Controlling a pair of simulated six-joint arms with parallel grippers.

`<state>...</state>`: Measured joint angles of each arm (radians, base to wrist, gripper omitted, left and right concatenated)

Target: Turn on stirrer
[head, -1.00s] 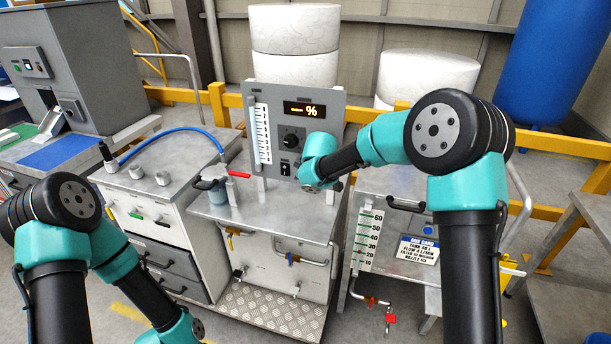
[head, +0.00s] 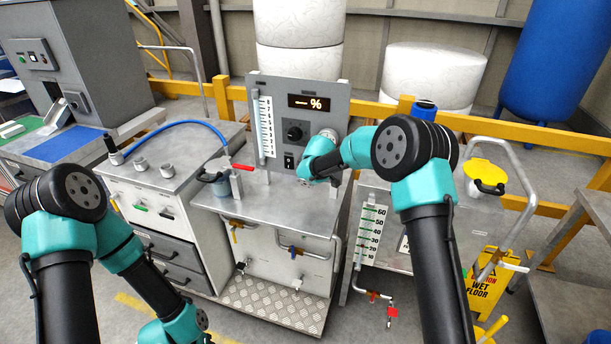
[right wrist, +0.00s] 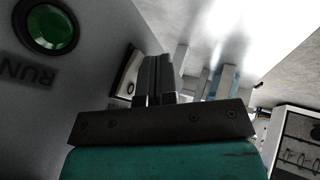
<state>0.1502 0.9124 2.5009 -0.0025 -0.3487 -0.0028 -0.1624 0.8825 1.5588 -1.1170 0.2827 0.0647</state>
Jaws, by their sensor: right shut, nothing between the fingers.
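The grey control panel (head: 338,112) stands upright at the back of the steel bench, with a lit display (head: 311,103), a black knob (head: 294,132) and a black rocker switch (head: 289,162) below it. My right gripper (right wrist: 155,78) is shut and empty, with its fingertips close to the panel. I cannot tell whether they touch it. In the right wrist view a green RUN button (right wrist: 50,30) is upper left, upside down, and a dark pale-framed part (right wrist: 128,77) is just left of the fingers. My right wrist hides the panel's lower right in the head view. My left gripper is out of view.
A blue hose (head: 170,124) and a red-handled valve (head: 243,167) are left of the panel. A yellow-lidded container (head: 485,172) and a wet floor sign (head: 489,282) are on the right. A yellow rail (head: 550,137) runs behind.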

